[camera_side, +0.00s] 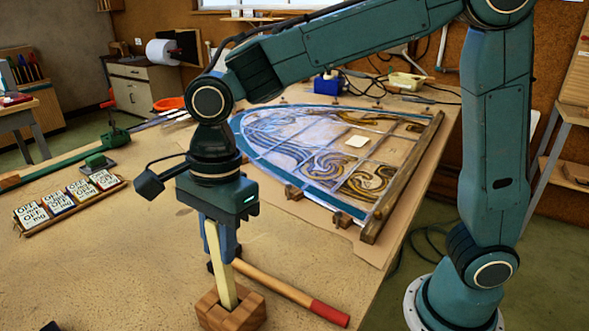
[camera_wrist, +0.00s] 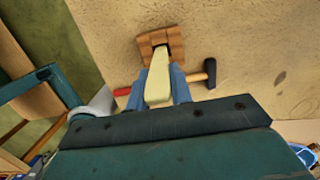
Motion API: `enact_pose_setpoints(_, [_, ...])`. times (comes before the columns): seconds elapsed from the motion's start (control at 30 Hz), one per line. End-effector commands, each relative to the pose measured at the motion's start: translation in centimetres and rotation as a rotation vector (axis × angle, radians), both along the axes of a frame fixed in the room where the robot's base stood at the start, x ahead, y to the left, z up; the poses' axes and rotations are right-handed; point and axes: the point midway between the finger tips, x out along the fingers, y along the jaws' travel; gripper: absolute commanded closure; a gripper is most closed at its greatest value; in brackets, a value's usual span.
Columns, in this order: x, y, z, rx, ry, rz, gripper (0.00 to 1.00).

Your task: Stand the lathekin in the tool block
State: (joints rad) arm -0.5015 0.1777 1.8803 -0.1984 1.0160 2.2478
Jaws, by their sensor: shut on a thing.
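The lathekin (camera_side: 221,268) is a long, pale yellow flat stick. My gripper (camera_side: 224,246) is shut on its upper part and holds it nearly upright, slightly tilted. The tool block (camera_side: 243,315) is a small reddish-brown wooden block at the table's front. The lathekin's lower end meets the top of the block in the side view; I cannot tell how deep it sits in an opening. In the wrist view the lathekin (camera_wrist: 158,82) stands between the blue fingers and points at the block (camera_wrist: 176,45), where a dark opening shows at its far end.
A hammer with a red-ended handle (camera_side: 290,290) lies right beside the block, behind it. The leaded panel (camera_side: 330,150) lies further back with a wooden batten (camera_side: 400,180). A rack of labelled cards (camera_side: 72,200) is at left. The table between is clear.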

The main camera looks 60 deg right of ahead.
Motion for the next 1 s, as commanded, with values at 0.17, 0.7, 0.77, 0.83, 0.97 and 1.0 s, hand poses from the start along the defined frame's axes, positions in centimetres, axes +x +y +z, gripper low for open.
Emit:
enact_pose_setpoints(0.17, [0.01,0.01,-0.20,0.000,-0.001,0.000,1.00])
enact_pose_setpoints(0.7, [0.01,0.01,-0.18,0.000,-0.001,0.000,0.53])
enact_pose_setpoints(0.77, [0.00,0.00,-0.19,0.000,0.000,0.000,0.53])
enact_pose_setpoints(0.83, [0.01,0.00,-0.14,0.000,0.000,0.000,0.53])
enact_pose_setpoints(0.97, [0.03,-0.04,0.27,0.001,-0.001,0.000,0.53])
enact_pose_setpoints(1.0, [0.04,-0.07,0.50,0.001,-0.002,0.000,0.53])
